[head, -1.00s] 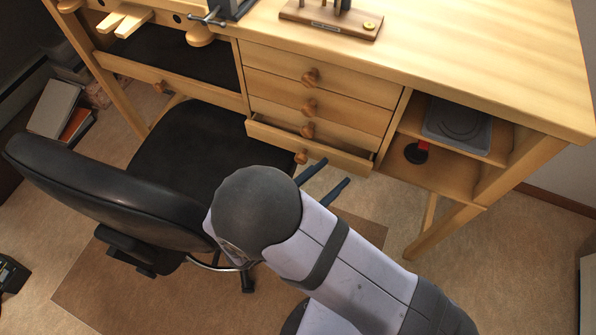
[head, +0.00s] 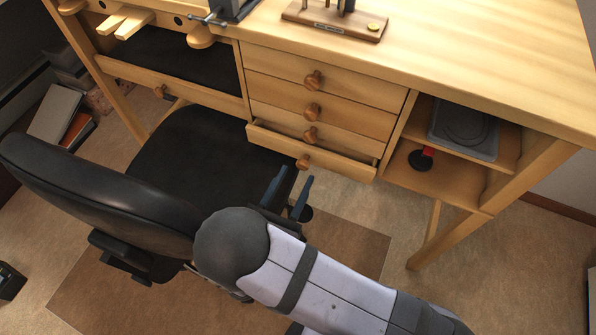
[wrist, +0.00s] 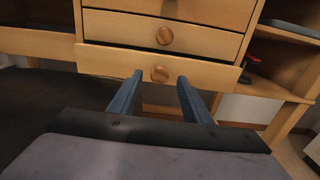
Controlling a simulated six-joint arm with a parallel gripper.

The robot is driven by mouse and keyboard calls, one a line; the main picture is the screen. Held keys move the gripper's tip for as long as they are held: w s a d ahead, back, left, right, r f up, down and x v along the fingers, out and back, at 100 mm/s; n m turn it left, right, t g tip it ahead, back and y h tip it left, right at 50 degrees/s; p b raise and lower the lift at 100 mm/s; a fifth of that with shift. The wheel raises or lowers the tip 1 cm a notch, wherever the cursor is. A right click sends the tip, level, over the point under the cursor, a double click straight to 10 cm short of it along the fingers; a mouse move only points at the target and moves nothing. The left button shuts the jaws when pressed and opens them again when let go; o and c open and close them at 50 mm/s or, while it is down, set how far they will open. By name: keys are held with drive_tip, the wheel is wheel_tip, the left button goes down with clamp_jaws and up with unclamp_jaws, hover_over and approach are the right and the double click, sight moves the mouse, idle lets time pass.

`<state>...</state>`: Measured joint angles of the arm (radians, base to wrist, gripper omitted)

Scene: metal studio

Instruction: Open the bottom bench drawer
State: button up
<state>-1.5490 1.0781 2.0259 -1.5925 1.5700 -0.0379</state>
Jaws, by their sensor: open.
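The wooden bench has a stack of drawers; the bottom drawer (head: 335,165) stands partly pulled out, with a strip of its inside showing from above. Its round wooden knob (head: 303,163) is on the front; in the wrist view the knob (wrist: 160,74) appears between the fingertips. My gripper (head: 295,177) has its blue fingers spread and points at the drawer front from just in front of the knob. The fingers hold nothing, and a gap seems to lie between them and the knob. The wrist view also shows my gripper (wrist: 160,78).
A black office chair (head: 205,155) stands close on the left, its seat near my gripper. The drawers above (head: 320,122) are shut. Open shelves (head: 430,180) with a red-and-black object (head: 423,159) are at the right.

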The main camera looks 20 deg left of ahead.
drive_tip(key=shift+w, duration=1.4)
clamp_jaws()
drive_tip(key=s+p, duration=0.1)
drive_tip(key=s, duration=1.2)
unclamp_jaws()
drive_tip(key=shift+w, duration=0.1)
